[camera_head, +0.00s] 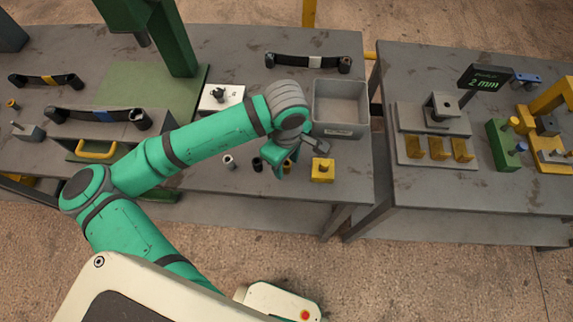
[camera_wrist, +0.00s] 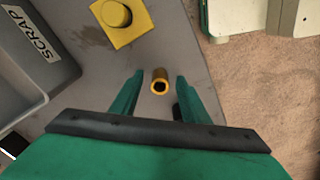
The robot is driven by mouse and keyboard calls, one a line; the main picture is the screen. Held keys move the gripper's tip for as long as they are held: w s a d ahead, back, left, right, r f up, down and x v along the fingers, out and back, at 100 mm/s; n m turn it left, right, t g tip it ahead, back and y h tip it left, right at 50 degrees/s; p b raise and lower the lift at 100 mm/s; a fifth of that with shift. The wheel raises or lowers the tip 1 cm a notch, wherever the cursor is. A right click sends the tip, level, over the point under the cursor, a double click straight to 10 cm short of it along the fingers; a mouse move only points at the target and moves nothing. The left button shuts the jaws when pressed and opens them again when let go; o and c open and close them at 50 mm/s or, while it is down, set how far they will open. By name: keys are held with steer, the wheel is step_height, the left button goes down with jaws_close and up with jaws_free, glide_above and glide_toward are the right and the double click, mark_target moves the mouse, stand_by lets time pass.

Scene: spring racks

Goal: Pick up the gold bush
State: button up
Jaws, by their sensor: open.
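The gold bush (camera_wrist: 160,82) is a small hollow cylinder standing on the grey bench. In the wrist view it lies between the tips of my gripper (camera_wrist: 159,76), with a gap on each side. The green fingers are apart and hold nothing. In the head view my gripper (camera_head: 277,165) points down at the bench's front part, and the gold bush (camera_head: 289,163) is mostly hidden beside it. I cannot tell how far the fingertips are above the bench.
A black bush (camera_head: 257,164) and a grey bush (camera_head: 229,162) stand left of my gripper. A yellow block (camera_head: 322,170) stands to the right. A grey scrap bin (camera_head: 341,84) is behind. A second bench (camera_head: 450,192) lies across a gap.

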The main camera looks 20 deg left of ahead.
steer(key=shift+c, duration=0.7)
steer(key=c, duration=0.8)
steer(key=shift+c, duration=0.2)
